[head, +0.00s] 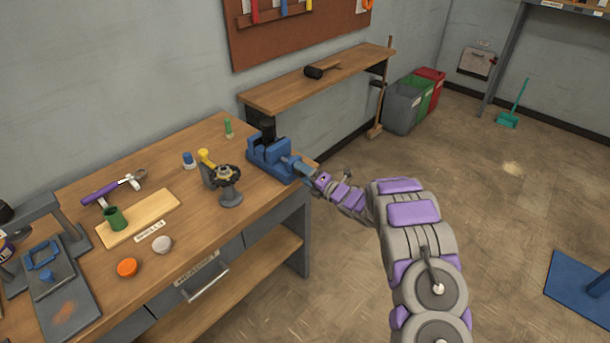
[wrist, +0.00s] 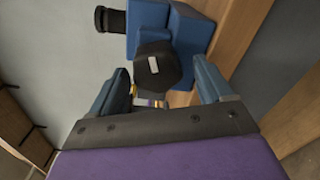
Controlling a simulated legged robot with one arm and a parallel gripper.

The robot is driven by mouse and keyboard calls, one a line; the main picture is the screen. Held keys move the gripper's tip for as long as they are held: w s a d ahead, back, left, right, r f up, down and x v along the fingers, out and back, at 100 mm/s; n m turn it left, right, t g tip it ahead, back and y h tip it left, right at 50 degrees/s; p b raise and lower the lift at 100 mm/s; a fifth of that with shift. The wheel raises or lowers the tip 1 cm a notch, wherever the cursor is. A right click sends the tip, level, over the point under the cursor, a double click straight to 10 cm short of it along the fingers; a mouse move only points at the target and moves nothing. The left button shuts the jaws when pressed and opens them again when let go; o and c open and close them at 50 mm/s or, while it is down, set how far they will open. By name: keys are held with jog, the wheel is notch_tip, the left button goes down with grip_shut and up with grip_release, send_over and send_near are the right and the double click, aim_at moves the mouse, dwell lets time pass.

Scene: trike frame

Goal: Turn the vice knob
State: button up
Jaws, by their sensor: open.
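The blue vice (head: 270,157) stands at the right end of the workbench, and its blue body (wrist: 188,35) fills the top of the wrist view. A dark, faceted knob (wrist: 157,68) with a small white mark faces my wrist camera. My gripper (wrist: 161,72) is open, with one finger on the left of the knob and one on the right. Gaps show between the knob and both fingers. In the head view my gripper (head: 299,168) is at the vice's right end, and the knob is hidden there.
A clamp-like tool with a yellow handle (head: 222,180) stands left of the vice. A wooden shelf (head: 318,82) with a mallet (head: 322,70) is behind it. Bins (head: 403,107) stand on the floor beyond. The floor right of the bench is mostly open.

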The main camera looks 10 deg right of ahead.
jog(key=p+v, duration=0.3)
jog(key=v, duration=1.4)
jog(key=shift+d, duration=0.2)
jog(key=shift+f, duration=0.1)
dwell(0.4)
